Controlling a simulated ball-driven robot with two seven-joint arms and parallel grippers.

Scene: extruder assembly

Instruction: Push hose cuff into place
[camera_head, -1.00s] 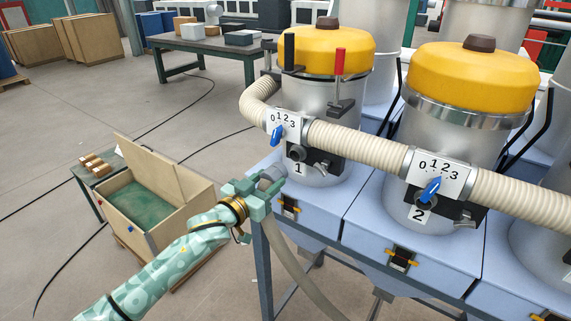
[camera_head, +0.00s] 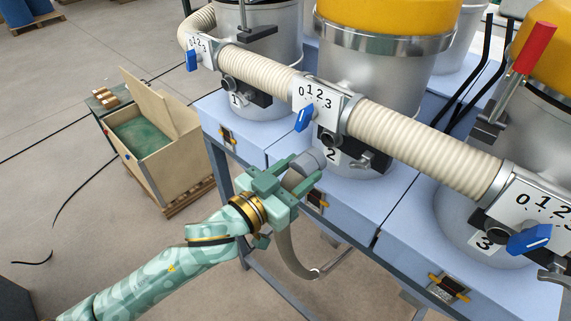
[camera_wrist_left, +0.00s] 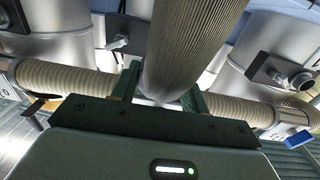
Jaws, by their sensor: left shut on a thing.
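My left gripper (camera_head: 292,178) is shut on the grey hose cuff (camera_head: 309,163), which points up and right toward station 2. In the left wrist view the ribbed grey cuff (camera_wrist_left: 192,45) stands between my two fingers. The cuff is in front of the station 2 vessel (camera_head: 365,85), near the round port (camera_head: 327,138) under the blue-handled 0–3 dial (camera_head: 304,117). In the head view the cuff looks apart from the port, but I cannot tell the gap. My right gripper is not in view.
A cream ribbed pipe (camera_head: 420,135) runs across the vessels. Stations 1 (camera_head: 235,99) and 3 (camera_head: 484,241) flank station 2. The light-blue bench (camera_head: 345,205) has latches along its front. An open wooden crate (camera_head: 163,160) stands at left; the floor beside my arm is clear.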

